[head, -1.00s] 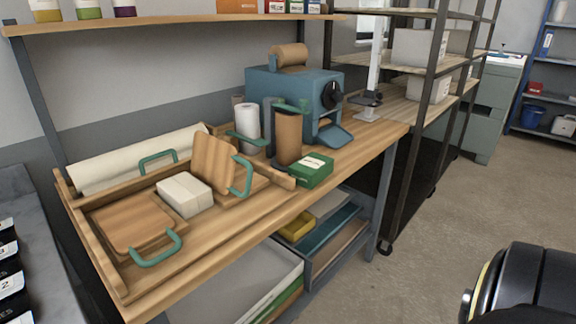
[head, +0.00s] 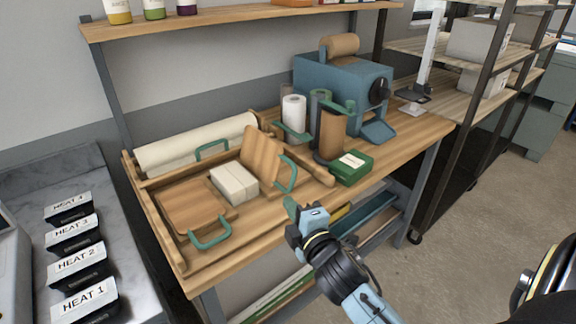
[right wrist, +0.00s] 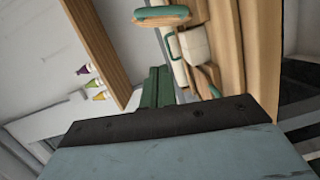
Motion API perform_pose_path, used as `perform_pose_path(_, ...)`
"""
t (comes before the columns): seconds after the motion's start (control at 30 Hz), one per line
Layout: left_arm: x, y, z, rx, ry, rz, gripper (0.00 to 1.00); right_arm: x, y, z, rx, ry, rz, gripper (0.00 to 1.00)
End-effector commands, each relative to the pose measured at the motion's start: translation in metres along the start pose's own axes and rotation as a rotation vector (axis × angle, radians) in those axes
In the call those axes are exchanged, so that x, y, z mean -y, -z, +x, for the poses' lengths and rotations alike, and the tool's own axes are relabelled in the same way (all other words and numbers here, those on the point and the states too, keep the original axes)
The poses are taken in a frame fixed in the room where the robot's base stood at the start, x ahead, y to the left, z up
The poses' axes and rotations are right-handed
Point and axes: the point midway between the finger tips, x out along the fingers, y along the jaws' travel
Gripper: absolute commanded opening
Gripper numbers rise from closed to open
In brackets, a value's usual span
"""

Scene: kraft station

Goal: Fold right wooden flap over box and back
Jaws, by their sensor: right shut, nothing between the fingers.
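The right wooden flap (head: 261,152) stands tilted up just right of the white box (head: 234,183). Its green handle (head: 291,174) faces the table's front. The left wooden flap (head: 192,203) lies flat left of the box, with its green handle (head: 211,237) at the front. My right gripper (head: 291,207) is shut and empty, near the table's front edge, below and apart from the right flap's handle. In the right wrist view its green fingers (right wrist: 156,87) are together, and the white box (right wrist: 194,46) shows beyond them. My left gripper is not in view.
A wooden tray rim (head: 155,222) surrounds the flaps, with a cream roll (head: 200,143) behind. A green box (head: 351,167) and a brown roll (head: 332,136) stand to the right. HEAT-labelled blocks (head: 84,300) sit on the left counter.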

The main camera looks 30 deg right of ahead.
Motion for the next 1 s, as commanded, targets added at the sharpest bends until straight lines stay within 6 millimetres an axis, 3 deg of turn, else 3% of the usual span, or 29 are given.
perform_pose_path(0.1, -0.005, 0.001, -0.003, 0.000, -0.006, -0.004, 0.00, -0.021, 0.001, 0.000, 0.002, -0.037, -0.024, 0.00)
perform_pose_path(0.27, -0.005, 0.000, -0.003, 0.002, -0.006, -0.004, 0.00, -0.023, 0.001, 0.016, 0.002, -0.042, -0.029, 0.00)
perform_pose_path(0.7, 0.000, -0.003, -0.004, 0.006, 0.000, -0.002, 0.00, -0.025, 0.000, 0.101, 0.002, -0.039, -0.026, 0.00)
perform_pose_path(0.8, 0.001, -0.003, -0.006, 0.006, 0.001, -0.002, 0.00, -0.025, -0.019, 0.102, 0.003, -0.037, -0.029, 0.00)
perform_pose_path(1.0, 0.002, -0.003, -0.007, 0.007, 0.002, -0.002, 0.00, -0.025, -0.035, 0.106, 0.002, -0.038, -0.027, 0.00)
